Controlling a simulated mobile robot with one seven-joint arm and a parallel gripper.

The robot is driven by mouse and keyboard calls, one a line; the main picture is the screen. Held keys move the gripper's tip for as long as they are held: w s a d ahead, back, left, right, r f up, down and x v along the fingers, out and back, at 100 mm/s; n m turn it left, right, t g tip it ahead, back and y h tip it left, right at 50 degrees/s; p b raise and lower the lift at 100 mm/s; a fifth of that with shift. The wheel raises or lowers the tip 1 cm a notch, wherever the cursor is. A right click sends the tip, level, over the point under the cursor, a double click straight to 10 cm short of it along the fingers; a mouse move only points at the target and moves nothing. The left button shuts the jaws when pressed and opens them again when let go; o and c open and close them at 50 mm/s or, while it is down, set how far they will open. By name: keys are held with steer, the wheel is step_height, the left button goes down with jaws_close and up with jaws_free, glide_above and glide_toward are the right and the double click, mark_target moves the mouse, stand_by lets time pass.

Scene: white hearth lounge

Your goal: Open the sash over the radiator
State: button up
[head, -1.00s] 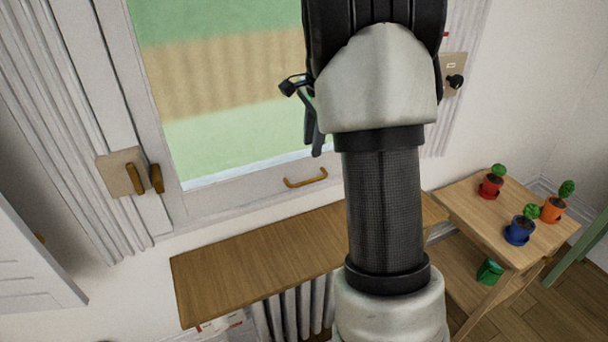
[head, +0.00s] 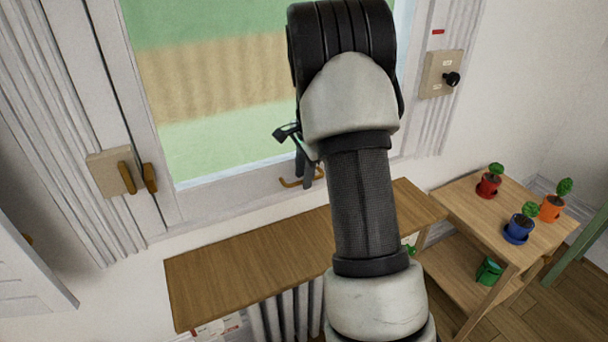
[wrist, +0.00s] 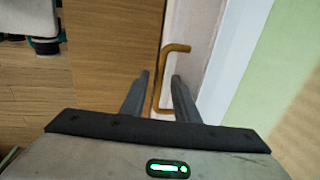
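The window sash (head: 232,196) is over the wooden shelf above the radiator (head: 288,314), with its lower rail just above the shelf. It looks shut. A brass pull handle (head: 288,184) is on the lower rail, partly hidden by my gripper (head: 308,182). In the wrist view my gripper (wrist: 161,78) is open, with one finger on each side of the handle's bar (wrist: 163,72). I see gaps beside the bar and cannot tell whether either finger touches it. My arm covers the sash's right part in the head view.
The wooden shelf (head: 240,262) juts out below the sash. Brass levers (head: 149,178) are on the left jamb. A box with a black knob (head: 453,79) is on the right wall. A side table (head: 462,205) with small potted plants stands at right.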

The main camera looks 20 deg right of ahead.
jaws_close()
steer(key=shift+r, duration=0.1)
step_height(320, 180, up, 26)
steer(key=p, duration=1.7)
steer(key=shift+f, duration=0.25)
jaws_free()
